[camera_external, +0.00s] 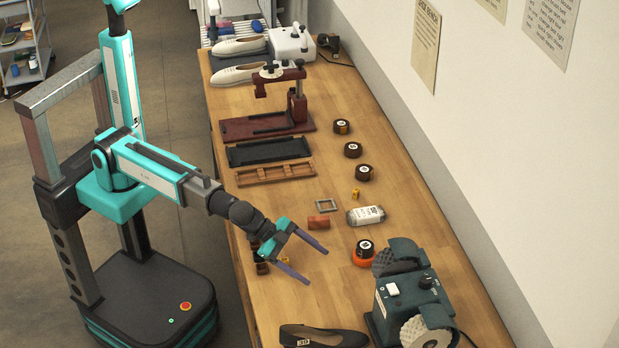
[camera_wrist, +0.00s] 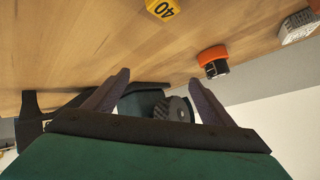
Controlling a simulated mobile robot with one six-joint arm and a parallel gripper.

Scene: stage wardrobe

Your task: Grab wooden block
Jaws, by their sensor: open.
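A small reddish-brown block (camera_external: 318,221) that looks like wood lies on the workbench in the external view, beside a small grey square frame (camera_external: 326,205). My gripper (camera_external: 316,267) is open, its two fingers spread over the bench on the near side of the block and apart from it. In the wrist view, my open gripper (camera_wrist: 158,78) has nothing between its fingertips. The reddish-brown block cannot be made out in the wrist view. A yellow block marked 40 (camera_wrist: 162,9) shows at that view's top edge, partly cut off.
A white labelled can (camera_external: 366,215) and an orange ring with a black cap (camera_external: 363,254) sit right of the block. A green grinding machine (camera_external: 405,290) and a dark shoe (camera_external: 322,337) are nearer.

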